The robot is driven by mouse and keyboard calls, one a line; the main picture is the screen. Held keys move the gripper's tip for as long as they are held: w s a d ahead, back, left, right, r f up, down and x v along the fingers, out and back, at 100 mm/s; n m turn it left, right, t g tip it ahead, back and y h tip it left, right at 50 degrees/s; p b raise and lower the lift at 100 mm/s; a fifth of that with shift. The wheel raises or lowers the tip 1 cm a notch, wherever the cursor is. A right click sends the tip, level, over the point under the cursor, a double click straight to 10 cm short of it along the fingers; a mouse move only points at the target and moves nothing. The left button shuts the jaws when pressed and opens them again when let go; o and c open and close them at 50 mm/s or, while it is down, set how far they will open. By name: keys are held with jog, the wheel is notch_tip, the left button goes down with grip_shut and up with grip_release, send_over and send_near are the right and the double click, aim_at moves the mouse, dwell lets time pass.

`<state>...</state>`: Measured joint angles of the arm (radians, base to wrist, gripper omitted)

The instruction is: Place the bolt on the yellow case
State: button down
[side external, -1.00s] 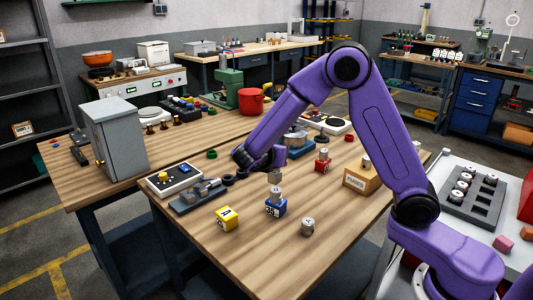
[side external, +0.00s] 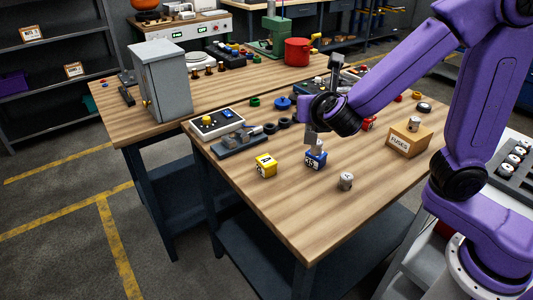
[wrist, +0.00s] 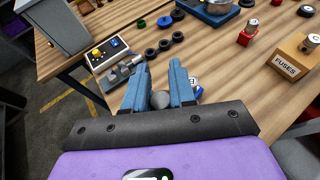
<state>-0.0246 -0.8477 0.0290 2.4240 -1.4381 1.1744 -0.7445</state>
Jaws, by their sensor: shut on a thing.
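The yellow case (side external: 266,165), a small block with a label, stands on the wooden bench, left of the blue case (side external: 316,160). My gripper (side external: 312,140) is just above the blue case. In the wrist view its blue fingers (wrist: 160,90) are closed around a grey rounded metal piece (wrist: 160,100), which appears to be the bolt. In the side view the metal piece (side external: 318,147) is at the top of the blue case; I cannot tell whether it still touches it. The yellow case is not visible in the wrist view.
A loose metal cylinder (side external: 346,181) stands on the bench to the right. The fuses box (side external: 409,138) and a red case (side external: 369,124) are farther right. The front of the bench is clear.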

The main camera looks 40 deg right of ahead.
jog(key=shift+w+a+f, duration=0.45)
jog(key=shift+w+f, duration=1.7)
jog(key=shift+w, duration=0.1)
jog(key=shift+w+a+f, duration=0.45)
jog(key=shift+w+f, duration=1.65)
jog(key=shift+w, duration=0.2)
jog(key=shift+w+a+f, duration=0.45)
jog(key=shift+w+f, duration=1.7)
jog(key=shift+w, duration=0.1)
jog(key=shift+f, duration=0.15)
jog(key=c, duration=0.9)
grip_release()
jog(key=shift+c, duration=0.2)
